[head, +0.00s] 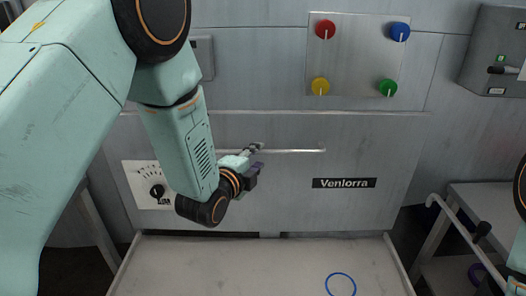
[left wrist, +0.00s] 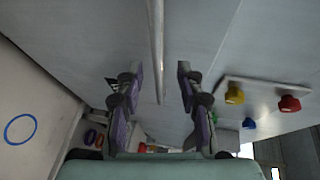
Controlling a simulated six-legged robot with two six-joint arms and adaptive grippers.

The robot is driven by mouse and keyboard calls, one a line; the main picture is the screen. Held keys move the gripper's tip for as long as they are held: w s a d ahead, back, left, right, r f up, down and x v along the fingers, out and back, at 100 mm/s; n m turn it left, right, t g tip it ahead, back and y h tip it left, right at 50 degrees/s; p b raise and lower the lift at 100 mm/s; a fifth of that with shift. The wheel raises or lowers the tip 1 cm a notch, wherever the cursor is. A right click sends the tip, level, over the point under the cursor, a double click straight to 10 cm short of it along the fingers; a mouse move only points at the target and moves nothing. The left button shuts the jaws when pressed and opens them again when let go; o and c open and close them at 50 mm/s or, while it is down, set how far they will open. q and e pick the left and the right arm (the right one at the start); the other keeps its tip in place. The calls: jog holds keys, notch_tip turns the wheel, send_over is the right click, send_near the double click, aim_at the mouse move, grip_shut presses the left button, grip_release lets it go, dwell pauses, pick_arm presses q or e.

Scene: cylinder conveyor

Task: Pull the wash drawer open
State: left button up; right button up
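The grey front panel (head: 240,200) labelled Venlorra, which appears to be the drawer front, carries a long horizontal bar handle (head: 292,151). My left gripper (head: 256,170) is at the left part of this bar. In the left wrist view the bar (left wrist: 156,45) runs between the two spread fingers of the gripper (left wrist: 160,75), with gaps on both sides. The gripper is open and holds nothing. The panel looks flush with the wall. My right arm shows only at the right edge; its gripper is not clearly visible.
A pale tray-like surface (head: 230,268) with a blue ring (head: 341,284) lies below the panel. A dial (head: 157,190) is on the panel's left. Red, blue, yellow and green knobs (head: 325,29) sit above. A metal rack (head: 446,215) stands at the right.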

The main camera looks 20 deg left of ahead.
aim_at(260, 152)
pick_arm(q)
jog(key=x, duration=0.4)
jog(key=shift+w+a+f, duration=0.1)
jog(key=shift+a+f, duration=0.2)
jog(key=shift+a, duration=0.1)
jog(key=shift+w, duration=0.25)
jog(key=shift+w+d, duration=0.3)
jog(key=shift+d, duration=0.05)
jog(key=shift+w+a, duration=0.15)
jog(key=shift+a, duration=0.05)
jog(key=shift+c, duration=1.4)
jog(key=shift+d, duration=0.1)
jog(key=c, duration=0.3)
grip_shut()
